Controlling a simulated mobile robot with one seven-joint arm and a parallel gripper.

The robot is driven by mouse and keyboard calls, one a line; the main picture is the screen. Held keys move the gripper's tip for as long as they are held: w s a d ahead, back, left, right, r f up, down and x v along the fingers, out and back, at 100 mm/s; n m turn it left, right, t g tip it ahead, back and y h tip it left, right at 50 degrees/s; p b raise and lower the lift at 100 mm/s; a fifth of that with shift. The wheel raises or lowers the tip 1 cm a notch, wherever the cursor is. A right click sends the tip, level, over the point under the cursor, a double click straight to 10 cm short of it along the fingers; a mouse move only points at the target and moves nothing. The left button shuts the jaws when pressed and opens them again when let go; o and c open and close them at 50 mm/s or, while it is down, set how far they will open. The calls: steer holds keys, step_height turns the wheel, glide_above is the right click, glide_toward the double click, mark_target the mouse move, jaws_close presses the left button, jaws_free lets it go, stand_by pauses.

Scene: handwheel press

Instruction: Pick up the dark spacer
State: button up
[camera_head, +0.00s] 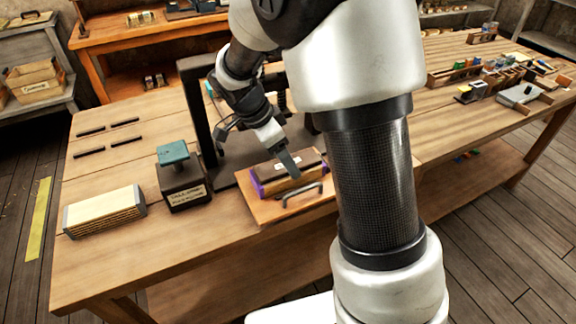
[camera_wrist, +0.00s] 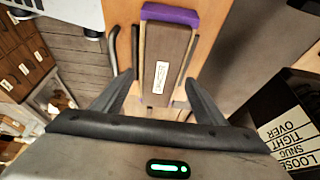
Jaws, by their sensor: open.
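A dark brown block with a small white label, which looks like the dark spacer (camera_wrist: 172,48), lies on top of a stack with purple ends (camera_wrist: 170,15). In the head view the dark block (camera_head: 312,158) is partly hidden by my gripper (camera_head: 289,166). My gripper is open, with its two fingers apart in the wrist view (camera_wrist: 158,82). The fingertips lie on either side of the block's near end in that picture, and nothing is seen held. The label is too blurred to read.
The stack sits on a wooden board (camera_head: 255,206) with a dark handle (camera_head: 302,194) in front. A black press frame (camera_head: 196,105) stands behind. A labelled dark box with a green top (camera_head: 183,178) and a pale block (camera_head: 104,211) stand to the left.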

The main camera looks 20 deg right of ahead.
steer(key=shift+f, duration=0.25)
steer(key=c, duration=1.2)
steer(key=shift+d+r, duration=0.1)
steer(key=shift+r, duration=0.1)
